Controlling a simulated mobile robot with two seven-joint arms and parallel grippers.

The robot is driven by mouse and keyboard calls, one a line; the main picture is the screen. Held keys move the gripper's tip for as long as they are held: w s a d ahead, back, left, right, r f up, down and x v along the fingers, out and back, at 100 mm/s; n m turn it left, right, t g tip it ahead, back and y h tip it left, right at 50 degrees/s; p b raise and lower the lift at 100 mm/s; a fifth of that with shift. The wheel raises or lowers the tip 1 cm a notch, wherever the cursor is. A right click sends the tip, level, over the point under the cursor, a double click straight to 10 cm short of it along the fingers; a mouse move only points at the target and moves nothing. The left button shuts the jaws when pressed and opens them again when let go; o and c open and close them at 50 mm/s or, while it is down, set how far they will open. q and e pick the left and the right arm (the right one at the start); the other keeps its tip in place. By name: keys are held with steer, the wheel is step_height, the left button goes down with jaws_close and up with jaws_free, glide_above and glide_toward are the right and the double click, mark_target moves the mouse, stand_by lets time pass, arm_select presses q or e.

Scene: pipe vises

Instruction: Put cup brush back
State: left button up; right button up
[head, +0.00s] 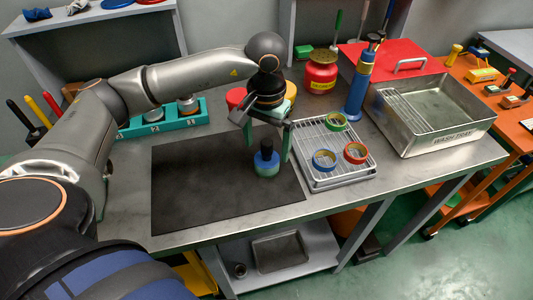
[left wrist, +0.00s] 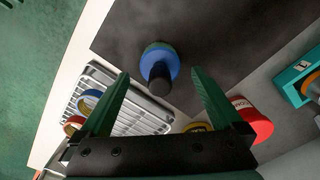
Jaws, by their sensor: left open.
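The blue piece with a dark upright stem (head: 266,161), which I take for the cup brush, stands upright on the black mat (head: 190,190). In the left wrist view its blue and green round body and dark stem (left wrist: 159,62) show between and just beyond the fingertips. My left gripper (head: 267,143) points down over it, with green fingers spread on either side of the stem. It is open and holds nothing; I cannot tell whether a finger touches the piece. A teal numbered holder (head: 196,118) stands behind the mat with grey pieces in it. My right gripper is not in view.
A wire rack tray (head: 312,178) with several coloured rings lies right of the mat. Behind it stand a red pot (head: 321,72) and a blue upright tool (head: 357,95). A metal wash tray (head: 447,143) is farther right. The mat's left part is clear.

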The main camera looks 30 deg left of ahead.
arm_select(q)
step_height(320, 180, up, 8)
steer(key=shift+f, duration=0.25)
steer(key=shift+c, duration=0.2)
stand_by(1.1)
